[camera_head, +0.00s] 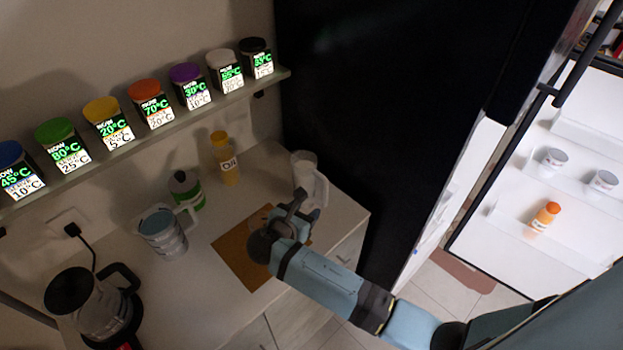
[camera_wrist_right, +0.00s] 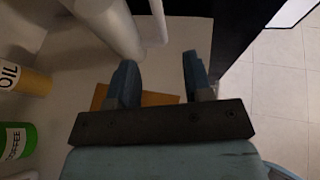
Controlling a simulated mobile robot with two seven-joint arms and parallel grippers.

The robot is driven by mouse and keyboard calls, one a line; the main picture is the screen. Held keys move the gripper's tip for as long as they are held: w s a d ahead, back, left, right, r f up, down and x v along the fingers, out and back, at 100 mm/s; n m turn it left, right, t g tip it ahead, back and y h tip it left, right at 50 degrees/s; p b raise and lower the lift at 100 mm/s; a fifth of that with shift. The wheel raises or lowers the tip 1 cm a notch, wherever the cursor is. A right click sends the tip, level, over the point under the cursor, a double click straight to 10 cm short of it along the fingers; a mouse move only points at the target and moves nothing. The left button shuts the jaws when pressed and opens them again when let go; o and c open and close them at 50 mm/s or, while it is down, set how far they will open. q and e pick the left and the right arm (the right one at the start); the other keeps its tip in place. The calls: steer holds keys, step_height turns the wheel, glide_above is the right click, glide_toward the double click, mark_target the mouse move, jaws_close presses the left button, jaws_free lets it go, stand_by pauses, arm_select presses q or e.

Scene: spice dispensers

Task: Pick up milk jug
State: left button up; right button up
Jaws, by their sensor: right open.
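The white milk jug (camera_head: 305,168) stands at the back right of the counter, beside the dark fridge side. Its lower part is partly hidden by my right gripper (camera_head: 296,208). In the right wrist view the white jug body (camera_wrist_right: 112,28) and its handle (camera_wrist_right: 157,20) are at the top. My right gripper, seen again in the wrist view (camera_wrist_right: 160,80), is open with nothing between its fingers. Its left finger is close to the jug; I cannot tell whether they touch. My left gripper is not in view.
A brown board (camera_head: 235,250) lies under my right arm. An oil bottle (camera_head: 224,160), a green coffee container (camera_head: 187,190), a measuring cup (camera_head: 161,233) and a kettle (camera_head: 95,305) stand to the left. A shelf of spice jars (camera_head: 150,103) hangs above. An open fridge (camera_head: 530,190) is at right.

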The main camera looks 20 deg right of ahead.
mark_target(324, 195)
steer(key=x, duration=0.6)
steer(key=shift+d, duration=0.1)
steer(key=shift+w+d+f, duration=0.35)
steer(key=shift+d, duration=0.15)
steer(key=b+x, duration=0.4)
steer(key=shift+a+f, duration=0.1)
steer(key=shift+f, duration=0.2)
steer(key=shift+w+d, duration=0.2)
steer(key=shift+w, duration=0.05)
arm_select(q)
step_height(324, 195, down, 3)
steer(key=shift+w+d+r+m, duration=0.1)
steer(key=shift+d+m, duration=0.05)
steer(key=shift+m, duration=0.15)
arm_select(e)
steer(key=shift+r, duration=0.2)
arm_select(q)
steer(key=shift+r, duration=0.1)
arm_select(e)
steer(key=shift+c, duration=0.4)
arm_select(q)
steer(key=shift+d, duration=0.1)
arm_select(e)
jaws_close()
